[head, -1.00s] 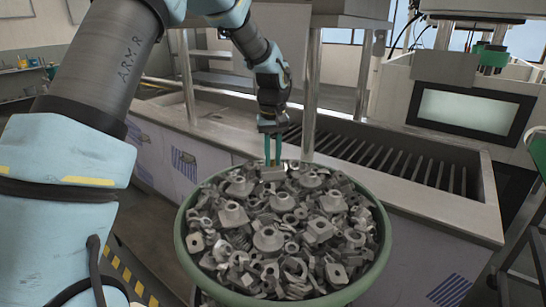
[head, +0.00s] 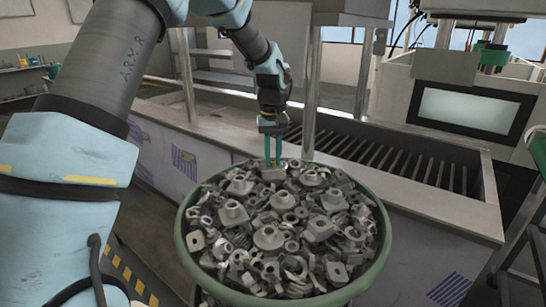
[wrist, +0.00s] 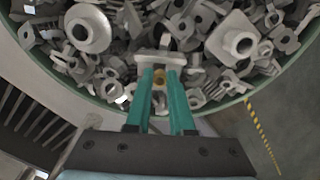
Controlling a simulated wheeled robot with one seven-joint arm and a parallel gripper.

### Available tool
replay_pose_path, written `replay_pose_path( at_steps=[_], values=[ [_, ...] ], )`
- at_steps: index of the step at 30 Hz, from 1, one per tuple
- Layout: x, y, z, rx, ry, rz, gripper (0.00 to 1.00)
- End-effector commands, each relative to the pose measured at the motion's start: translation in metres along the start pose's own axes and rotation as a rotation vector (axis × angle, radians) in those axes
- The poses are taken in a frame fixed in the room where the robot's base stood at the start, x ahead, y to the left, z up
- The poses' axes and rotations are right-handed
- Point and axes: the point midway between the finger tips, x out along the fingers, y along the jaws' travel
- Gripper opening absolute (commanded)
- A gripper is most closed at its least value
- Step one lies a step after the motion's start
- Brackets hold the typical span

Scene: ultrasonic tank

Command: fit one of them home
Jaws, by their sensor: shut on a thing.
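A round green-rimmed tub (head: 186,250) stands in front of me, heaped with grey metal parts (head: 270,237). Flanged pieces with a round boss and a hole stand out among smaller brackets and rings. My gripper (head: 273,163) points down at the tub's far edge, its two green fingers close together on a grey metal part (head: 272,174). In the wrist view my gripper (wrist: 167,80) has its fingertips at that metal part (wrist: 158,60), which lies against the heap near the rim. A small brass-coloured round spot shows between the fingers. I cannot tell whether the part is clear of the heap.
Behind the tub is a long metal tank (head: 462,200) with a slatted rack (head: 400,165) inside. Metal posts (head: 312,95) rise close to my gripper. A machine with a pale screen (head: 464,111) stands at the right. Yellow-black floor tape (head: 130,272) runs at lower left.

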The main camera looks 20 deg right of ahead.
Motion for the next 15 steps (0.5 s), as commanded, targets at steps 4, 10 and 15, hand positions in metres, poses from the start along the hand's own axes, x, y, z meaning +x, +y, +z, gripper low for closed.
replay_pose_path(
  at_steps=[4, 10, 15],
  values=[
    [0.0025, 0.0, 0.0001, 0.0, 0.0, 0.0, 0.0],
    [0.0052, 0.0001, 0.0002, 0.0, -0.001, 0.0, 0.0],
    [0.0075, 0.0001, 0.0003, 0.0, -0.001, 0.0, 0.0]
  ],
)
